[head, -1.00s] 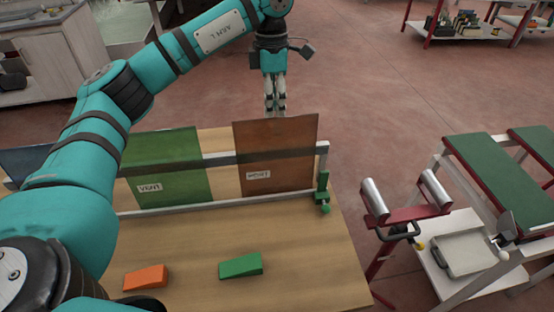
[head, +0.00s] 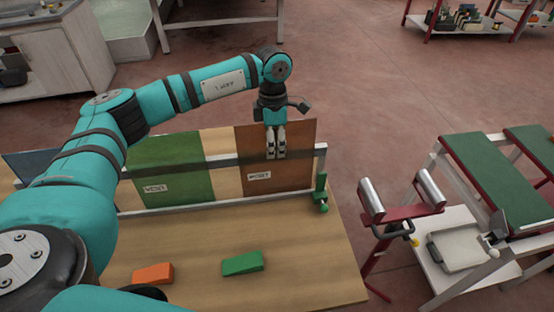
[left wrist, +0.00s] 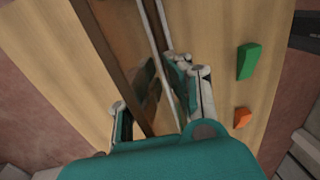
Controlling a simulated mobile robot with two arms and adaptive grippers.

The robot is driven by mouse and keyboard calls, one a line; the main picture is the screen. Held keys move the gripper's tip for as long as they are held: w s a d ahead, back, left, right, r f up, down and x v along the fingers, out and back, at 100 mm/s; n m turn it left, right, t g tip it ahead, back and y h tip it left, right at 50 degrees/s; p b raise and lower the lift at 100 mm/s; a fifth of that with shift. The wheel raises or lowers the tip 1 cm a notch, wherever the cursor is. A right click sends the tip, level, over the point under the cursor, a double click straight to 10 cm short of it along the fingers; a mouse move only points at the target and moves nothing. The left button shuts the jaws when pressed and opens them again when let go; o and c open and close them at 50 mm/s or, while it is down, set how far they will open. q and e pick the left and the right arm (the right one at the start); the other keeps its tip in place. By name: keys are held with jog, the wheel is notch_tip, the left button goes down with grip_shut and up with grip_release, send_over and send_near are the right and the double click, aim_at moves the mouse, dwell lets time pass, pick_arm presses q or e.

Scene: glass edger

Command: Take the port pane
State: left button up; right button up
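The port pane, a brown glass sheet (head: 296,180) with a small white label, stands upright at the right end of the rack (head: 225,205) on the wooden table. In the left wrist view it shows nearly edge-on (left wrist: 108,60). My left gripper (head: 276,155) points down at the pane's upper edge. In the left wrist view my left gripper (left wrist: 158,100) is open, with one finger on each side of the pane and a gap beside the nearer finger. The far finger is partly hidden. My right gripper is not in view.
A green pane (head: 170,165) labelled VENT stands left of it, and a blue pane (head: 25,165) farther left, partly behind my arm. Orange (head: 153,273) and green (head: 242,263) wedges lie on the table's front. A roller stand (head: 402,210) is at right.

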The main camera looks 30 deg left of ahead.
pick_arm(q)
jog(key=shift+c, duration=0.2)
grip_shut()
jog(key=shift+r, duration=0.2)
